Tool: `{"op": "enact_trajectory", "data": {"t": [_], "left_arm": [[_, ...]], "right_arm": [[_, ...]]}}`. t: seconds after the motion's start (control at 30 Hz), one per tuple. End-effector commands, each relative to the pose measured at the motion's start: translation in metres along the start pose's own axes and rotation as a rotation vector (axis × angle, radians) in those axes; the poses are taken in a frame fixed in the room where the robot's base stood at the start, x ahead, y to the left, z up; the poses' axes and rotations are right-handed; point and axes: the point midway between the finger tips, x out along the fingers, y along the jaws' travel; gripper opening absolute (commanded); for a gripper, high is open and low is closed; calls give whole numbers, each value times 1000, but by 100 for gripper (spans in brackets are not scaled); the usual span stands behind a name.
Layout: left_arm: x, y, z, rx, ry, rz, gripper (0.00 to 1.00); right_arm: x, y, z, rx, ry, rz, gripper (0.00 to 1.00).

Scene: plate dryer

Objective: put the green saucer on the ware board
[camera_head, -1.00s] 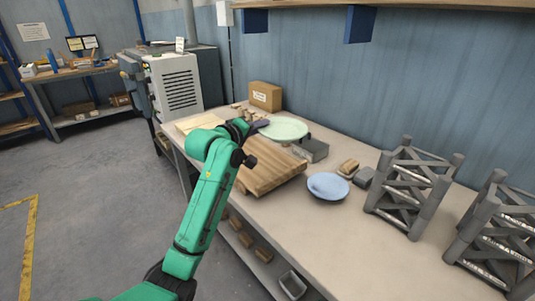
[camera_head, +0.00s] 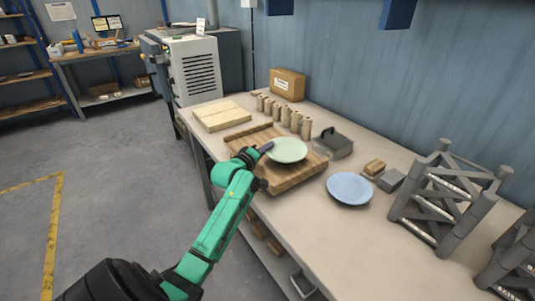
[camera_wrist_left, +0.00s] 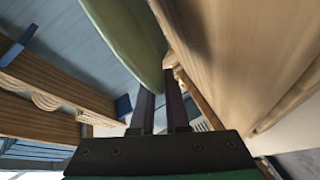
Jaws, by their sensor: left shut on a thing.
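The green saucer (camera_head: 287,150) is pale green and is over the wooden ware board (camera_head: 292,181) in the head view. My left gripper (camera_head: 266,147) is shut on the saucer's left rim. In the left wrist view the saucer (camera_wrist_left: 128,35) runs up from between the fingers (camera_wrist_left: 163,110), with the board's wood (camera_wrist_left: 245,60) close on its right. I cannot tell whether the saucer touches the board. My right gripper is not in view.
A blue plate (camera_head: 350,188) lies on the table (camera_head: 320,235) to the right of the board. Behind the board stand several small cylinders (camera_head: 284,115) and a grey handled block (camera_head: 333,145). A pale slab (camera_head: 222,115) lies at the left and grey lattice stands (camera_head: 448,200) at the right.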

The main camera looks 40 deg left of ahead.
Motion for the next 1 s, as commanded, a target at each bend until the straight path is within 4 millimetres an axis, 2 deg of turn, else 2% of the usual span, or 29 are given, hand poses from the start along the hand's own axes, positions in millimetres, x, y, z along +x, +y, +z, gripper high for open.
{"op": "enact_trajectory", "data": {"t": [0.1,0.43,0.47,0.5,0.83,1.0], "left_arm": [[3,-18,9,0,-1,0,0],[4,-22,11,0,0,1,0],[4,-22,11,0,-1,0,24],[4,-22,11,0,-1,0,25],[3,-19,10,1,-1,1,25],[-17,-21,11,0,-2,-1,25]], "right_arm": [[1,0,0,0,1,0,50],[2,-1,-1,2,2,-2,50],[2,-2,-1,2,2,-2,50],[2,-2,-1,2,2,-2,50],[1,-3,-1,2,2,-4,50],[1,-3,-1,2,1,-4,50]]}}
